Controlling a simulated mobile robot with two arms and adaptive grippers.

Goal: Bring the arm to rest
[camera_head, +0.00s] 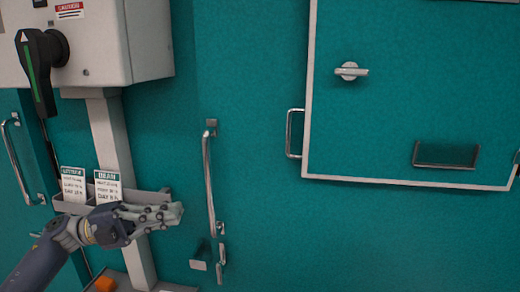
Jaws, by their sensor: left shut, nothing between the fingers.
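My left gripper (168,213) shows at the lower left, its arm coming in from the bottom left corner. Its fingers are shut with nothing between them. It is in front of the grey card holder and covers part of it. The fingertips point right, towards the long door handle (208,185), with a visible gap between them in the picture. My right gripper is out of view.
A grey card holder (153,197) holds a bean card (108,187) and another card (73,184). Above is a grey box (150,45) with a black-green lever (38,70). A framed teal door (400,120) with handles fills the right. An orange object (105,284) lies low.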

